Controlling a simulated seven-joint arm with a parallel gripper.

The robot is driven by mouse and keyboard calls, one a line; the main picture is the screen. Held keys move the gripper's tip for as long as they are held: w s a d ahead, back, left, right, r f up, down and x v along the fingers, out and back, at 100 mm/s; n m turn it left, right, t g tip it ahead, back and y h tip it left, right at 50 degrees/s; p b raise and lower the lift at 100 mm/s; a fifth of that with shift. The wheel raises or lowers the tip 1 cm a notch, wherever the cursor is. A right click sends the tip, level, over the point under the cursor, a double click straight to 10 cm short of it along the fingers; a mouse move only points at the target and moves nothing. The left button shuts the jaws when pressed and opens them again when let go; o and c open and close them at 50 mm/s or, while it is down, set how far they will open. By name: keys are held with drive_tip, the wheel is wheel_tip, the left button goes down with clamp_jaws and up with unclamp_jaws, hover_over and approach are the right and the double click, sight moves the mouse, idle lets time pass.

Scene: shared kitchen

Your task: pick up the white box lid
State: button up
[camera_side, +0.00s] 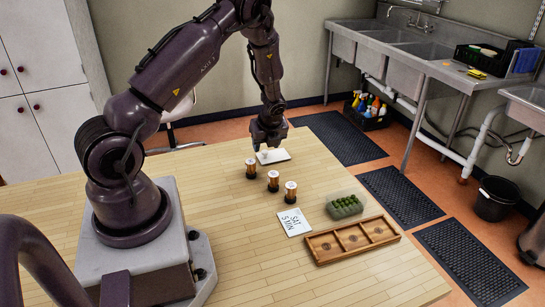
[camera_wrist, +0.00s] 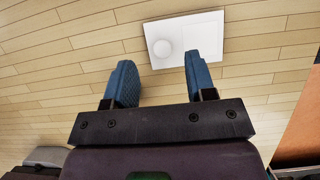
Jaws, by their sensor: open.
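A flat white rectangular piece, which looks like the white box lid (camera_side: 276,156), lies on the wooden table below my gripper (camera_side: 264,148). In the wrist view the lid (camera_wrist: 207,38) lies ahead of my fingers, with a raised round white part on its left half. My gripper (camera_wrist: 158,62) is open and empty, with blue pads. In that view the right fingertip overlaps the lid's near edge and the left fingertip is left of it. I cannot tell the exact height of the fingers above the lid.
Three small jars with dark bases (camera_side: 273,181) stand in front of the lid. Nearer the front are a white card reading "SAT 5 MIN" (camera_side: 294,222), a clear tub of green items (camera_side: 344,205) and a wooden tray (camera_side: 353,240).

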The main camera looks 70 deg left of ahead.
sight(265, 151)
drive_tip(key=shift+x, duration=1.95)
drive_tip(key=shift+w+d, duration=0.1)
drive_tip(key=shift+d, duration=0.05)
clamp_jaws()
drive_tip(key=shift+r, duration=0.15)
